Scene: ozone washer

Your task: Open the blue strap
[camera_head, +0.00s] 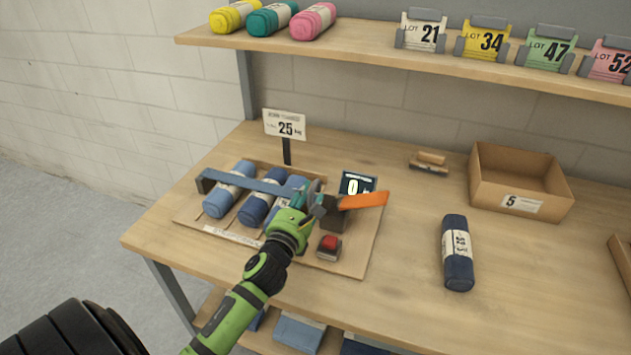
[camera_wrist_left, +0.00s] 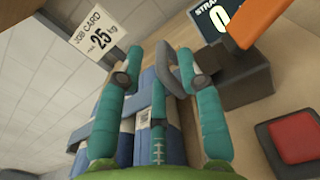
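The blue strap (camera_head: 248,182) runs across several blue rolls (camera_head: 229,188) on a wooden board (camera_head: 365,262). A dark block (camera_head: 333,218) with an orange lever (camera_head: 363,201) stands just right of the gripper; these also show at upper right in the left wrist view, the lever (camera_wrist_left: 256,20) and block (camera_wrist_left: 242,75). In that view my left gripper (camera_wrist_left: 160,72) has its teal fingers apart, over the rolls and strap, with a grey plate close to the right finger. My right gripper is out of view.
A red button (camera_head: 329,244) sits at the board's front right. A display (camera_head: 357,184) reading 0 and a "25 kg" card (camera_head: 285,125) stand behind. A loose navy roll (camera_head: 457,252) and a cardboard box (camera_head: 520,190) are farther right. The table between is clear.

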